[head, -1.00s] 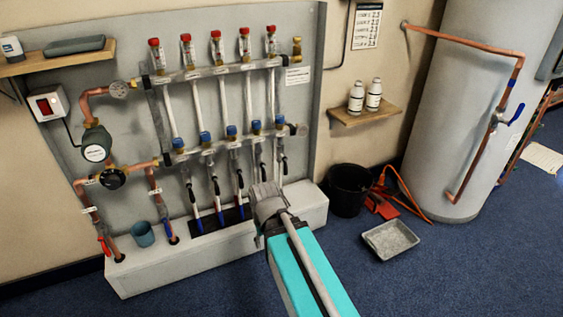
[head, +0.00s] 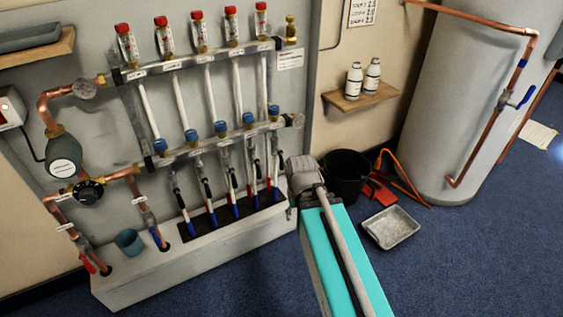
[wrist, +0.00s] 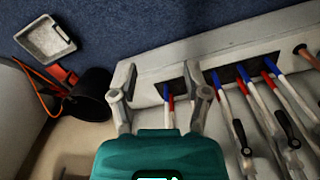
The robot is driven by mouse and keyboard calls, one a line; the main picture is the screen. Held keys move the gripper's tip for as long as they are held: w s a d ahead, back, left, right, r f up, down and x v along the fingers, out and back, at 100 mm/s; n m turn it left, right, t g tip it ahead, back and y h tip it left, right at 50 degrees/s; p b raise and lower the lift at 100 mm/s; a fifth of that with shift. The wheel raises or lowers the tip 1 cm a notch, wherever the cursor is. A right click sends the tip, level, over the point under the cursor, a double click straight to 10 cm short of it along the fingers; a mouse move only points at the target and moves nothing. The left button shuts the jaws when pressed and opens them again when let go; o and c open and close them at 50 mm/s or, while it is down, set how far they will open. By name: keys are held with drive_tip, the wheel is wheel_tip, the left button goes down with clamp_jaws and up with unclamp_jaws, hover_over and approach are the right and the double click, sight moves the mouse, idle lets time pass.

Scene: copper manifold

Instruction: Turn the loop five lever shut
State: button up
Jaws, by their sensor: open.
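The manifold's lower bar (head: 205,146) carries several blue-capped valves with black levers below them, in the head view. The rightmost lever (head: 276,166), apparently loop five, hangs roughly along its pipe. My gripper (wrist: 160,84) is open, its two fingers apart, and empty. In the head view my gripper (head: 302,176) is just right of that lever, and its fingertips are hard to make out. In the wrist view a red-and-blue pipe end (wrist: 168,93) shows between the fingers. The right finger hides part of the pipes, and I cannot make out the loop five lever there.
Other black levers (wrist: 286,126) stand to the right in the wrist view. A white plinth (head: 190,256) runs under the pipes. A black bucket (head: 346,178), red dustpan (head: 377,192) and grey tray (head: 391,228) lie to the right. The front floor is clear.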

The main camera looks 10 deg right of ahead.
drive_tip(key=n+t+p, duration=0.2)
drive_tip(key=t+p, duration=0.3)
drive_tip(key=p, duration=0.2)
approach(282, 161)
drive_tip(key=r, duration=0.1)
drive_tip(key=d+r, duration=0.1)
drive_tip(key=shift+s+r+y, duration=0.3)
drive_tip(key=shift+s+y, duration=0.05)
drive_tip(key=shift+y, duration=0.05)
drive_tip(key=shift+a+f+b, duration=0.1)
drive_tip(key=shift+f+b, duration=0.15)
drive_tip(key=shift+b, duration=0.15)
drive_tip(key=b+x, duration=1.2)
drive_tip(key=x, duration=0.1)
drive_tip(key=shift+s+f, duration=0.15)
drive_tip(key=shift+f, duration=0.1)
